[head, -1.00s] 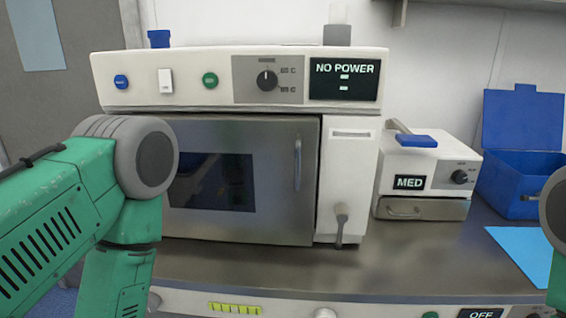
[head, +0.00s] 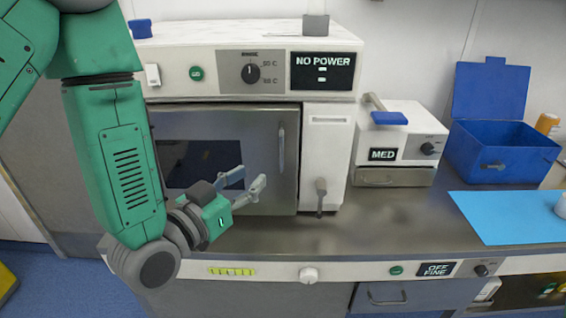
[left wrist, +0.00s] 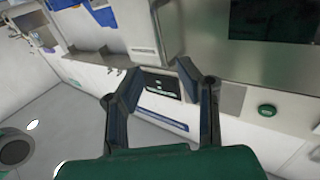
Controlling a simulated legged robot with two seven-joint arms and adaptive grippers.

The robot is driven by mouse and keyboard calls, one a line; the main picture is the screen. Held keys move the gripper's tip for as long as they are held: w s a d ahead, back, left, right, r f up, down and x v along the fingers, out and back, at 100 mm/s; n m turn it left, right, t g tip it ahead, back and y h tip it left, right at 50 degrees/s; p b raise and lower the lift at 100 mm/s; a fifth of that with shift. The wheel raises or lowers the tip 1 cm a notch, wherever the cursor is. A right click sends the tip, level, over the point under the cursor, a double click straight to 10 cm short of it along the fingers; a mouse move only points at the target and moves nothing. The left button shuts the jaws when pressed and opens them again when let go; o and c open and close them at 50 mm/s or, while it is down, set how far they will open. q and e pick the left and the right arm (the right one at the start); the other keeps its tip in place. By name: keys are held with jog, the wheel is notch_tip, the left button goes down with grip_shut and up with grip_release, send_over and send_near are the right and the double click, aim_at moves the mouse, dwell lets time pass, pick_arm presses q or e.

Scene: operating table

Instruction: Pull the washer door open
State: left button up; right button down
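The washer (head: 328,150) is a white and steel machine on the counter, with a display reading NO POWER. Its steel door (head: 262,135), with a dark window, is shut. An upright handle (head: 281,150) sits near the door's right edge. My left gripper (head: 251,177) is open and empty in front of the door, lower than and left of the handle, its fingers pointing right. They look apart from the handle. The left wrist view shows the open fingers (left wrist: 160,68) with nothing between them and part of the door (left wrist: 215,65) beyond. My right gripper is not in view.
A small white device marked MED (head: 400,140) stands right of the washer. An open blue box (head: 500,150) and a light blue sheet (head: 510,217) lie further right. The steel counter (head: 370,228) in front of the washer is clear.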

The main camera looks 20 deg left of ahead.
aim_at(280, 155)
pick_arm(q)
jog(key=p+x, duration=0.3)
jog(key=x, duration=0.7)
jog(key=shift+w+d, duration=0.15)
jog(key=shift+w, duration=0.35)
grip_shut()
